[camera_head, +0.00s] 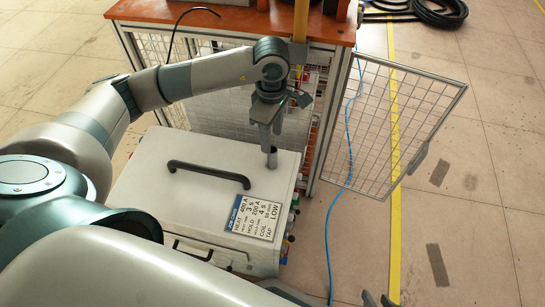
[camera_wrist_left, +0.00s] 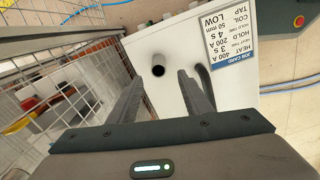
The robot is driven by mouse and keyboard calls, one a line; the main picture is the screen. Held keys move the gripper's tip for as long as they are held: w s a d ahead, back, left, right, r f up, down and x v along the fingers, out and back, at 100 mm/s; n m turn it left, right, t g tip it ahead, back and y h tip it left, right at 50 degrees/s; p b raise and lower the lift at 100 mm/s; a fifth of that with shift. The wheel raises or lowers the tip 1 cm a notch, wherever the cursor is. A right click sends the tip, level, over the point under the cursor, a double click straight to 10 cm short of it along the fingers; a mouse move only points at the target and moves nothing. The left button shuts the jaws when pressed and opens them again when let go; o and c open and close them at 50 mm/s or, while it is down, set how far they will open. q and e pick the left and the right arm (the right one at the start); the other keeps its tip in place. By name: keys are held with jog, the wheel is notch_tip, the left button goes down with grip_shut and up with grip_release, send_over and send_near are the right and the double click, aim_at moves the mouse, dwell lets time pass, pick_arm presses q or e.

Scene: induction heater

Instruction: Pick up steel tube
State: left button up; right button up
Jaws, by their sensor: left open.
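A short steel tube (camera_head: 272,160) stands upright on top of the white box (camera_head: 215,150), near its back right corner. My left gripper (camera_head: 268,138) points down just above the tube, with its fingers apart and nothing held. In the left wrist view, the tube (camera_wrist_left: 158,70) shows as a dark round opening between and beyond the two open fingertips (camera_wrist_left: 161,78). I cannot tell whether the fingers reach down beside it. Only the tips of my right gripper (camera_head: 378,299) show at the bottom edge of the head view.
The white box carries a black handle (camera_head: 208,172) and a job card (camera_head: 250,217). Behind it stands a wire-mesh cabinet with an orange top (camera_head: 225,18) and an open mesh door (camera_head: 390,130). A blue cable (camera_head: 349,150) runs along the floor, which is mostly clear at right.

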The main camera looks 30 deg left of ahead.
aim_at(273, 157)
pick_arm(q)
jog(key=shift+f, duration=2.8)
jog(key=shift+f, duration=0.1)
jog(key=shift+w+f, duration=0.15)
jog(key=shift+f, duration=2.4)
jog(key=shift+c, duration=0.4)
grip_shut()
